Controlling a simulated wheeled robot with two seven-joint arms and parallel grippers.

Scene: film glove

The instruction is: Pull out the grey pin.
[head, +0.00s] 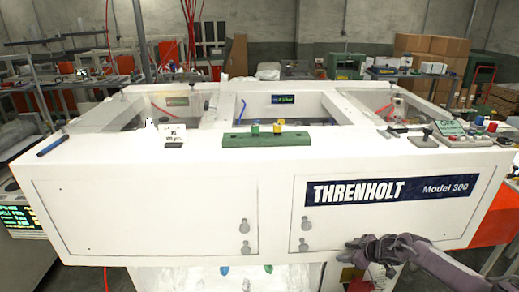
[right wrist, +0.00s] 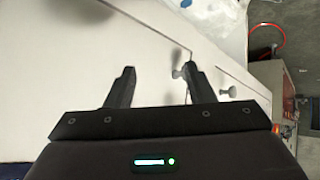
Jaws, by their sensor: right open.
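A white machine (head: 140,207) labelled THRENHOLT Model 300 fills the middle of the head view. Grey knob-like pins stick out of its front doors: an upper right pin (head: 306,223), a lower right pin (head: 303,244), and two on the left door (head: 245,227). I cannot tell which is the task's pin. My right gripper (head: 349,250) is right of the right-door pins, near the panel's lower edge. In the right wrist view its jaws (right wrist: 159,68) are open and empty; one pin (right wrist: 178,73) shows beside the right fingertip, another (right wrist: 229,91) beyond that finger. My left gripper is not in view.
A green block (head: 265,140) with yellow and blue knobs and a small dark-knobbed fixture (head: 427,138) sit on the machine's top ledge. A red surface (head: 492,222) lies at the right. A bench (head: 65,80) and cardboard boxes (head: 425,45) stand behind.

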